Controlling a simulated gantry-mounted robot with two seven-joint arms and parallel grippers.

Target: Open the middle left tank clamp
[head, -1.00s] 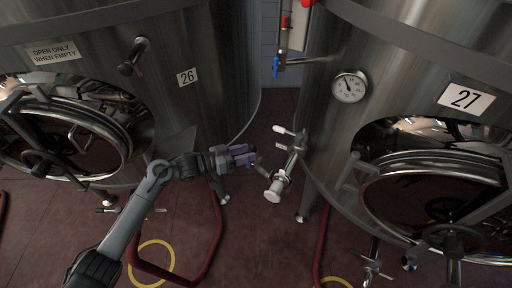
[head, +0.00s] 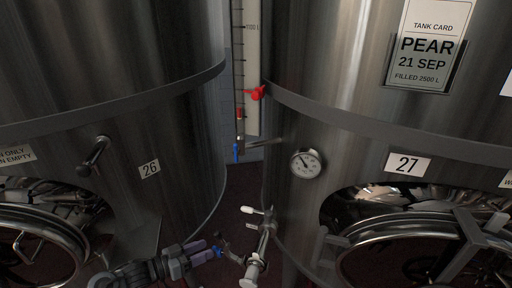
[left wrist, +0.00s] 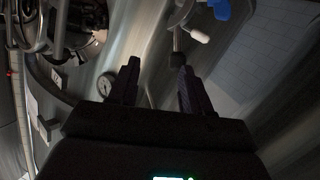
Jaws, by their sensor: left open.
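My left gripper (head: 207,251) is open at the bottom of the head view, left of a steel valve assembly (head: 256,262) with a white-tipped handle on tank 27 (head: 330,120). A small metal clamp-like part (head: 226,243) juts from the assembly towards the fingertips; I cannot tell whether they touch. In the left wrist view the two dark fingers (left wrist: 155,72) stand apart with nothing clearly held between them. A metal stem (left wrist: 177,40) and a white-tipped handle (left wrist: 200,36) lie just beyond the right finger. My right gripper is not in view.
Tank 26 (head: 110,110) stands on the left, with a short dark handle (head: 95,152) sticking out. A sight gauge with red valve (head: 256,93) and blue handle (head: 237,150) is in the gap. A dial gauge (head: 306,163) and round hatch (head: 350,262) are on tank 27.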

